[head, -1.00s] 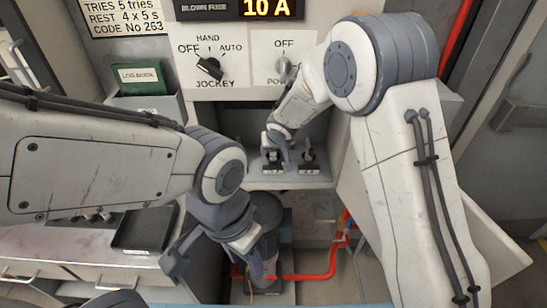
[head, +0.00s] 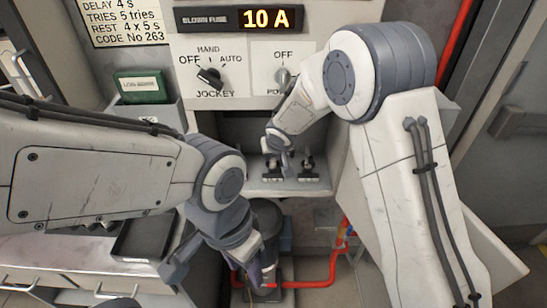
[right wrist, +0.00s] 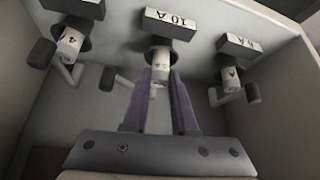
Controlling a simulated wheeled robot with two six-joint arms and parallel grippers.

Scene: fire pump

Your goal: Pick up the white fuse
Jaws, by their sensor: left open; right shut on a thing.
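In the right wrist view a white fuse (right wrist: 160,66) with small dark print points down from a black holder under the "10 A" label (right wrist: 171,22). My right gripper (right wrist: 161,80) has its two purple fingers closed on this fuse from either side. In the head view my right gripper (head: 277,158) reaches into the grey recess below the panel, where the fuse itself is too small to make out. My left gripper (head: 264,272) is open and points down, low in front of the dark pump and red pipe.
Two similar white fuses hang at the left (right wrist: 70,42) and right (right wrist: 229,77) of the wrist view. The recess walls are close around them. A display (head: 265,19) reads "10 A". A red pipe (head: 305,284) runs below the recess.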

